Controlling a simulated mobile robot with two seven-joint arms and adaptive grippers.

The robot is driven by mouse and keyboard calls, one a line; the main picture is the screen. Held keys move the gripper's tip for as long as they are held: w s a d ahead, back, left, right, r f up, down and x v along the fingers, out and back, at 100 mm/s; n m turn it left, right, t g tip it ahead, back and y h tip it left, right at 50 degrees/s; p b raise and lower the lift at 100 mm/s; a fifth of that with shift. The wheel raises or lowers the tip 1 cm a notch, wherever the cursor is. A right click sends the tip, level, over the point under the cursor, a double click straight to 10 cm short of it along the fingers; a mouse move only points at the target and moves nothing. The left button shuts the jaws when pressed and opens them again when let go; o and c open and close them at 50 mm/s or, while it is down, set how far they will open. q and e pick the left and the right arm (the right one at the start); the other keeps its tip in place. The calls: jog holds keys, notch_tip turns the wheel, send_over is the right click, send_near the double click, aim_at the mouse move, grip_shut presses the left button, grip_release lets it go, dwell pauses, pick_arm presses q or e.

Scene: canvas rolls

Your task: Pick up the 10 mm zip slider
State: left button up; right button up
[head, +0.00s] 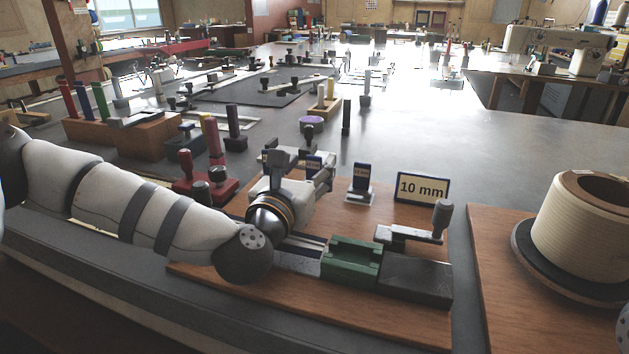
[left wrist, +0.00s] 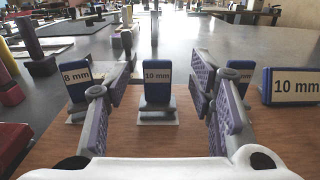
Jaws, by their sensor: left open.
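The 10 mm zip slider (left wrist: 158,86) is an upright dark blue piece with a pale "10 mm" label, on a small white base. In the left wrist view it stands between the two fingers of my left gripper (left wrist: 161,92), with space on both sides. The gripper is open and touches nothing that I can see. In the head view my left gripper (head: 299,164) partly hides this slider (head: 314,163). A similar "8 mm" slider (left wrist: 76,78) stands to its left. Another slider (head: 361,175) stands to its right, partly behind a finger in the wrist view. My right gripper is not in view.
A larger "10 mm" sign (head: 423,188) stands at the right of the wooden board (head: 230,272). A green and grey fixture with a lever (head: 360,261) sits in front. Red stamps (head: 187,172) stand left; a large roll (head: 583,225) stands right.

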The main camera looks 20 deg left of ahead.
aim_at(313, 161)
pick_arm(q)
jog(key=w, duration=0.3)
jog(key=shift+w+a+f, duration=0.1)
jog(key=shift+w+f, duration=0.05)
jog(key=shift+w, duration=0.25)
grip_shut()
